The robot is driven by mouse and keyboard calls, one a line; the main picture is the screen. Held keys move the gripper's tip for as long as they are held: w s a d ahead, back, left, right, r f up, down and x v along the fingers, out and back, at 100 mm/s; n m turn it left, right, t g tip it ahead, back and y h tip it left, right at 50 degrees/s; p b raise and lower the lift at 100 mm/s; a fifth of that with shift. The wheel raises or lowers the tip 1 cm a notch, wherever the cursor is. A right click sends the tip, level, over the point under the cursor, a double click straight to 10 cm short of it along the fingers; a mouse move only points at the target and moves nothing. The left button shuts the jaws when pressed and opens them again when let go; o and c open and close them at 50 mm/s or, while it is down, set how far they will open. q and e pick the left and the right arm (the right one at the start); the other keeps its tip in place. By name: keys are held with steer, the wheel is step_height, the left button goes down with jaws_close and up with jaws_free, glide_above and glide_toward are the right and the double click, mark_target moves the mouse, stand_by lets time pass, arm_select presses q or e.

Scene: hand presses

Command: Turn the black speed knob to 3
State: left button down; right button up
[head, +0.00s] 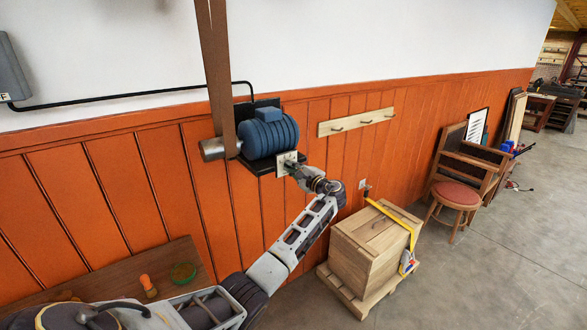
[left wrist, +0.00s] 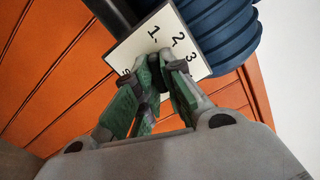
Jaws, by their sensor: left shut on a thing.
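The white dial plate (left wrist: 138,42) shows the marks 1, 2 and 3 in the left wrist view, plus a partly hidden mark at its lower left. In the head view the plate (head: 285,158) sits at the front of the blue motor (head: 268,134). My left gripper (head: 292,169) reaches the plate from the lower right. In the left wrist view its green-padded fingers (left wrist: 153,70) are shut on the black speed knob at the plate's middle. The fingers hide most of the knob, and I cannot tell which mark it points to. My right gripper is not in view.
A brown belt (head: 217,70) runs up from the grey pulley (head: 214,149) beside the motor. A peg rail (head: 355,122) is on the orange wall. A wooden crate (head: 362,250) stands below right, with a stool (head: 457,193) beyond. A wooden bench (head: 120,276) is lower left.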

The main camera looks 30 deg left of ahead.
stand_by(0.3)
arm_select(q)
steer(key=c, duration=1.6)
jaws_free()
steer(key=shift+o, duration=0.4)
steer(key=v, duration=1.1)
steer(key=shift+d, duration=0.4)
steer(key=shift+s+f, duration=0.1)
